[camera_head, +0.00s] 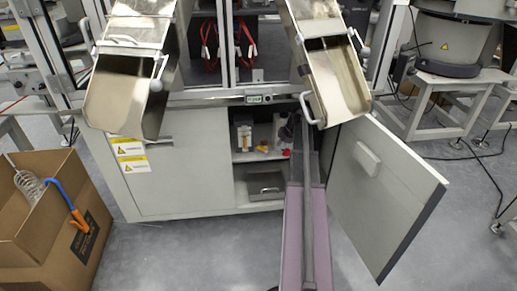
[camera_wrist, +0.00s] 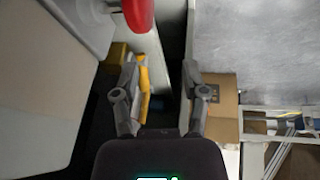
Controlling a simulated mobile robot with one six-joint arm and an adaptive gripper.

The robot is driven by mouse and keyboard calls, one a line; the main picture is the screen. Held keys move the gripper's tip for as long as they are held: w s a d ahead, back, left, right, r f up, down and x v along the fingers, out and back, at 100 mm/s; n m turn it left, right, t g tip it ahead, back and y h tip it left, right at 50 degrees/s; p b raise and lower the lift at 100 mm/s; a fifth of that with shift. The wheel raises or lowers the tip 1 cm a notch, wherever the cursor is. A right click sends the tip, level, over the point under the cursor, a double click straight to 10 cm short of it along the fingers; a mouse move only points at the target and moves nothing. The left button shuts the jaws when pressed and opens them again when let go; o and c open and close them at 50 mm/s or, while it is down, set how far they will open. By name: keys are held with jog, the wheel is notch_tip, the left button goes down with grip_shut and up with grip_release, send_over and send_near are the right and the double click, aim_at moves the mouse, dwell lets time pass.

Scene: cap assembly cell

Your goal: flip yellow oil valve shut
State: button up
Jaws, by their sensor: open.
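The cabinet under the machine is open, and a small yellow part (camera_head: 262,149), likely the oil valve handle, shows on its upper shelf. In the wrist view a yellow bar (camera_wrist: 144,76), likely the same handle, lies just beside the inner side of the left finger. I cannot tell whether they touch. My gripper (camera_wrist: 160,72) is open, with its two fingers apart and the yellow bar between them, nearer the left one. In the head view my gripper is small and dark at the cabinet opening, largely hidden by my arm.
A red rounded part (camera_wrist: 138,12) is close above the fingers in the wrist view. The open cabinet door (camera_head: 385,185) stands right of my arm. A grey box (camera_head: 265,185) sits on the lower shelf. A cardboard box (camera_head: 50,225) stands on the floor at left.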

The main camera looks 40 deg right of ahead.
aim_at(259, 147)
jog(key=w+a, duration=0.1)
jog(key=w, duration=0.1)
jog(key=w+a, duration=0.2)
jog(key=w, duration=0.1)
jog(key=w+a, duration=0.1)
jog(key=w, duration=0.1)
jog(key=shift+w+a+f+b, duration=0.2)
jog(key=shift+a+f+b, duration=0.05)
jog(key=shift+f+b, duration=0.15)
jog(key=shift+b+x, duration=0.95)
jog(key=shift+x, duration=0.15)
jog(key=shift+c, duration=0.2)
grip_shut()
